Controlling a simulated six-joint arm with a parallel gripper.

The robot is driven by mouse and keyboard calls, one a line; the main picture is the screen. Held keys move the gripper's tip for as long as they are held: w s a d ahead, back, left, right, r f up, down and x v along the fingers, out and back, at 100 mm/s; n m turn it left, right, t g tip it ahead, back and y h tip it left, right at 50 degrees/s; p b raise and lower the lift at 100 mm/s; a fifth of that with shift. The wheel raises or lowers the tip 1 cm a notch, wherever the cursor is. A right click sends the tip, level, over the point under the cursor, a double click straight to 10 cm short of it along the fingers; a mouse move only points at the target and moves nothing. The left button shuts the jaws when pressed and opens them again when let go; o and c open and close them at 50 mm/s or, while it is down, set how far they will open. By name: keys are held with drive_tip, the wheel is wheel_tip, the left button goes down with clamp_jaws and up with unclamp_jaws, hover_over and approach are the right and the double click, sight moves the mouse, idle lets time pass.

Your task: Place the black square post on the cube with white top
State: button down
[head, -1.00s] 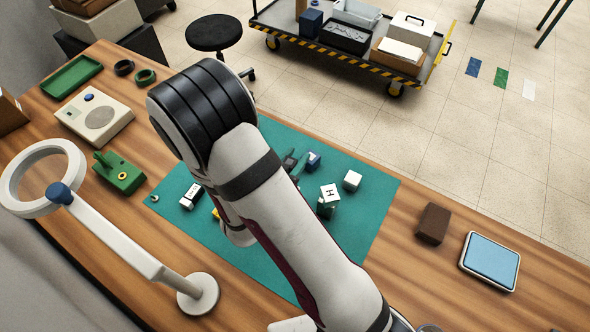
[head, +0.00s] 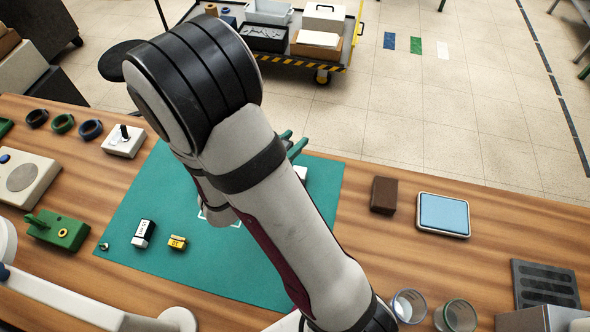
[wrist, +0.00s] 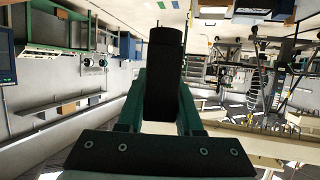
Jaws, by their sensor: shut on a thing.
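My gripper (wrist: 162,80) has dark green fingers and is shut on the black square post (wrist: 164,65), which stands out beyond the fingertips in the wrist view. In the head view, green fingers (head: 297,147) show just past the right side of my arm; the post cannot be made out there. A white block (head: 301,172) shows partly beside my arm, below the fingers. Whether it is the cube with white top, I cannot tell. My arm hides the middle of the teal mat (head: 150,200).
A brown block (head: 384,195), a blue-topped tray (head: 443,214) and two glass jars (head: 409,306) stand to the right. The mat's lower middle is clear.

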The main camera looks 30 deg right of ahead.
drive_tip(key=s+d+r+m+g+h, duration=0.25)
drive_tip(key=s+d+m+g, duration=0.3)
drive_tip(key=s+d, duration=0.45)
drive_tip(key=shift+g+y, duration=0.45)
drive_tip(key=shift+y, duration=0.1)
drive_tip(key=shift+w+a+f, duration=0.85)
drive_tip(key=shift+w+f, duration=0.8)
drive_tip(key=shift+f, duration=0.2)
drive_tip(key=shift+w+a+f, duration=0.9)
drive_tip(key=shift+w+f, duration=0.8)
drive_tip(key=shift+f, duration=0.1)
drive_tip(key=shift+w+a+f, duration=0.85)
drive_tip(key=shift+w+f, duration=0.8)
drive_tip(key=shift+f, duration=0.2)
drive_tip(key=c, duration=0.6)
unclamp_jaws()
drive_tip(key=shift+f, duration=0.15)
drive_tip(key=shift+o, duration=0.2)
